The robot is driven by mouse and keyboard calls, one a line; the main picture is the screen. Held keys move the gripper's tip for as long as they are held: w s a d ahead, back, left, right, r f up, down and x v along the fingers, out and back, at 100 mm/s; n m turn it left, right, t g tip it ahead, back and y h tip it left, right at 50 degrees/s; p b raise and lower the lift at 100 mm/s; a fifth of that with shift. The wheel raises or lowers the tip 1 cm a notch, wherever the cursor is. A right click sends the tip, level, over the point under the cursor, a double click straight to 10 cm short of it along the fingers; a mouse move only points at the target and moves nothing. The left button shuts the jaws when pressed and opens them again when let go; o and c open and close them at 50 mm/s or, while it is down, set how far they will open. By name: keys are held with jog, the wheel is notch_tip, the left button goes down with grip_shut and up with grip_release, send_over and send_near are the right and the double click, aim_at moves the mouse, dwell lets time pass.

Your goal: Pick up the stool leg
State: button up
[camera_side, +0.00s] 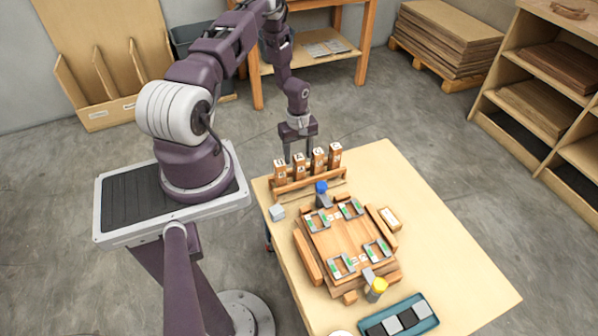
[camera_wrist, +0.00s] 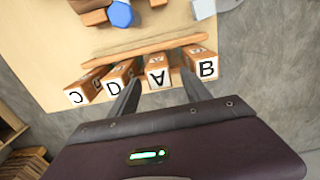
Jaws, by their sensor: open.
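Several upright wooden stool legs with lettered white end faces stand in a row in a wooden rack (camera_side: 310,187). In the wrist view they read C (camera_wrist: 78,95), D (camera_wrist: 114,86), A (camera_wrist: 157,78) and B (camera_wrist: 207,69), from left to right. My gripper (camera_side: 298,157) is open and points down over the rack. In the wrist view its fingers (camera_wrist: 160,66) lie on either side of leg A, with nothing clamped. I cannot tell how far down the fingers reach beside the leg.
A wooden stool-seat fixture (camera_side: 342,237) with metal brackets fills the table's middle. The table's right side (camera_side: 440,240) is clear.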

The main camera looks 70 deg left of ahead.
aim_at(299, 169)
jog(key=f, duration=0.6)
jog(key=shift+d+f, duration=0.35)
grip_shut()
